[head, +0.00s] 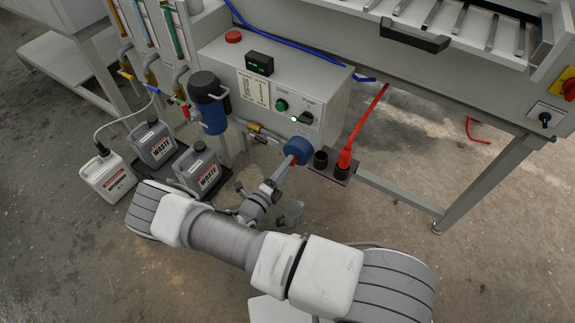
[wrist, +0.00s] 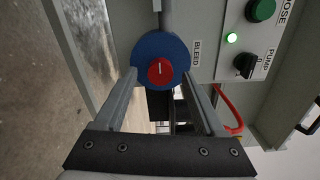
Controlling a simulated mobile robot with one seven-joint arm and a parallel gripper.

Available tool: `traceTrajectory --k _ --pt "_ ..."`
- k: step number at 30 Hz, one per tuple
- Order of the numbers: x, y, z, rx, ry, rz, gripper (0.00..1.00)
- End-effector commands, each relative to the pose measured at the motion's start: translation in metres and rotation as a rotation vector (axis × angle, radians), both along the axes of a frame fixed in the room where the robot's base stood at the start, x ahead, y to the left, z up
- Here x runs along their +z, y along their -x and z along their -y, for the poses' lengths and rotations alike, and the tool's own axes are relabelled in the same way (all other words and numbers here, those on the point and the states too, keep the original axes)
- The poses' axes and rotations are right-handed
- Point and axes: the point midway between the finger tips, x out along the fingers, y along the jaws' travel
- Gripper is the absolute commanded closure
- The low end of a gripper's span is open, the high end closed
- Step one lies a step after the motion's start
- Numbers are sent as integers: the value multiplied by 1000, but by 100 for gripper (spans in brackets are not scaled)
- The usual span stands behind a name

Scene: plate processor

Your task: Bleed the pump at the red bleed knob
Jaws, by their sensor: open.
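The red bleed knob (wrist: 160,71) has a white mark, roughly upright in the wrist view. It sits on a round blue body (wrist: 150,43) next to a "BLEED" label. My gripper (wrist: 160,76) is open, its two fingers on either side of the knob in that view, with gaps to it. I cannot tell how far the fingertips reach in depth. In the head view, the blue body (head: 298,147) is at the front of the grey control box, and my gripper (head: 280,176) points at it from below. The knob is mostly hidden there.
The control box (head: 318,92) carries a pump switch (head: 303,117) with a lit green light and a green button (head: 281,105). A black holder (head: 330,172) with a red hose is close right of the blue body. Waste canisters (head: 198,168) stand at left.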

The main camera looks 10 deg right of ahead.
Motion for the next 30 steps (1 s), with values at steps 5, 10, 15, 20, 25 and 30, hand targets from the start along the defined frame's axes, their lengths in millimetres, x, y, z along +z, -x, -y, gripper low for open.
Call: traceTrajectory --k 5,10,15,20,25,30 --pt "3 26 -27 2 -3 -1 28" --pt "3 57 -57 2 -1 -3 28" --pt "2 85 -85 2 -1 -1 28" --pt "1 104 -104 1 -1 -1 28" --pt "0 114 -113 -2 0 -2 28" --pt "0 116 -115 -2 0 -1 28"
